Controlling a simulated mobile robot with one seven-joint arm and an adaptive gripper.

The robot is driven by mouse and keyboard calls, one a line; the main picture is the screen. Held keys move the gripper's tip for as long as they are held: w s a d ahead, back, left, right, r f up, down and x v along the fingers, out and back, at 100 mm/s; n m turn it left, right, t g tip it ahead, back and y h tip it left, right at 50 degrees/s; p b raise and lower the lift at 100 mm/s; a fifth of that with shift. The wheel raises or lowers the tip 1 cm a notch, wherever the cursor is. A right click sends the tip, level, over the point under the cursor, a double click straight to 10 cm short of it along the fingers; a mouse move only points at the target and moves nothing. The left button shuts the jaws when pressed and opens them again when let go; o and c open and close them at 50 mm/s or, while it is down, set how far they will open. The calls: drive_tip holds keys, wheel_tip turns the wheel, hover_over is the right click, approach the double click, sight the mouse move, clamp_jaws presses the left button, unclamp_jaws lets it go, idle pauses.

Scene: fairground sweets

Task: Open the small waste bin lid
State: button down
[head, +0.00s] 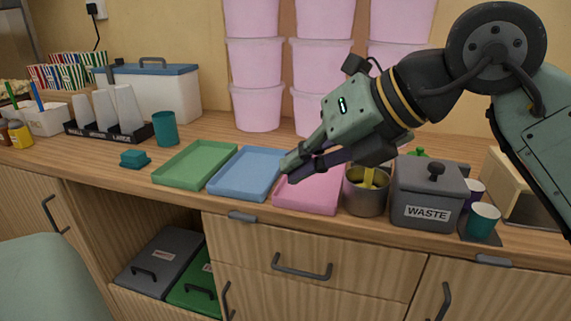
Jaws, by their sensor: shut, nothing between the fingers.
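The small waste bin (423,212) is a dark grey box labelled WASTE at the right of the counter. My gripper (287,170) is shut and empty. It points left and down over the blue and pink trays, to the left of the bin and apart from it.
A metal pot (366,194) with something yellow in it stands just left of the bin. Teal cup (483,221) and purple cup (473,193) stand close on its right. Green (196,164), blue (246,172) and pink (308,196) trays lie further left. Pink tubs (256,107) stack behind.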

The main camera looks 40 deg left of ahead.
drive_tip(key=shift+s+a+g, duration=0.2)
drive_tip(key=shift+s+g, duration=0.1)
drive_tip(key=shift+s, duration=0.2)
